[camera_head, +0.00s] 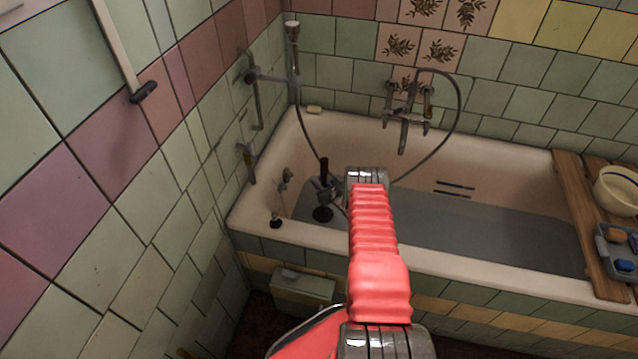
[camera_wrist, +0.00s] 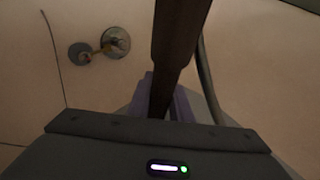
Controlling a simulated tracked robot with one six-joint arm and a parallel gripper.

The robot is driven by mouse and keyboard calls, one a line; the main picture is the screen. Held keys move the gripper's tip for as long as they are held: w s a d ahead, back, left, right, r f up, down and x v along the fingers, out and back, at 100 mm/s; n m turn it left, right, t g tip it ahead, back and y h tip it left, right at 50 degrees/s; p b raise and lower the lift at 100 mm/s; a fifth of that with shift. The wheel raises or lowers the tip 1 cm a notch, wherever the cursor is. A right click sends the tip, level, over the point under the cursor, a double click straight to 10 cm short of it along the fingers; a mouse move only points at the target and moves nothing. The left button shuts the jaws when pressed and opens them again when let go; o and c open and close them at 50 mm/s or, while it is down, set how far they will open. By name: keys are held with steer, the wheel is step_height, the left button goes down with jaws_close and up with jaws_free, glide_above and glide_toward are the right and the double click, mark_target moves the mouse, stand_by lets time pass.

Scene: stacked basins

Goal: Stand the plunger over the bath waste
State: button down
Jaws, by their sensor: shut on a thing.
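The plunger has a dark handle (camera_head: 324,168) and a dark cup (camera_head: 322,214). It is upright inside the bath (camera_head: 345,145), near its left end. My gripper (camera_head: 325,189) is shut around the handle, above the cup. In the wrist view the handle (camera_wrist: 176,45) runs down between the fingers of my gripper (camera_wrist: 167,100); the cup is hidden there. The cup is at or near the surface of the grey water (camera_head: 480,235); I cannot tell how deep it reaches. The bath waste is not visible in either view.
A round metal fitting (camera_wrist: 115,42) is on the bath's end wall. A dark plug-like piece (camera_head: 276,223) sits at the near left rim. A hose (camera_head: 455,110) hangs from the mixer tap (camera_head: 405,118). A wooden board (camera_head: 580,215) with a bowl (camera_head: 617,190) spans the right side.

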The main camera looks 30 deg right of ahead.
steer(key=c, duration=1.6)
jaws_free()
steer(key=shift+v, duration=6.05)
